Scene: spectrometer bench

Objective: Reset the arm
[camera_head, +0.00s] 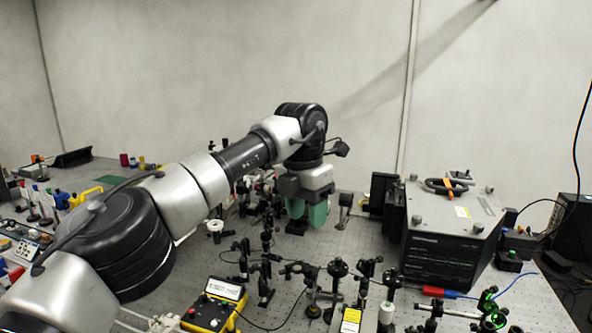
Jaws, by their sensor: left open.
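My left arm comes in from the lower left and reaches over the optical bench (240,318) toward its back middle. My left gripper (307,222) points down at the end of this arm, with green fingers. Its fingers are open, and I see nothing held between them. The fingertips are low, close to the bench top; I cannot tell whether they touch it. My right gripper is not in view.
Several posts and optic mounts (264,270) crowd the bench in front of the gripper. A large dark instrument box (440,255) stands at the right. A yellow control box (213,305) sits at the front. A pale wall (230,70) closes the back.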

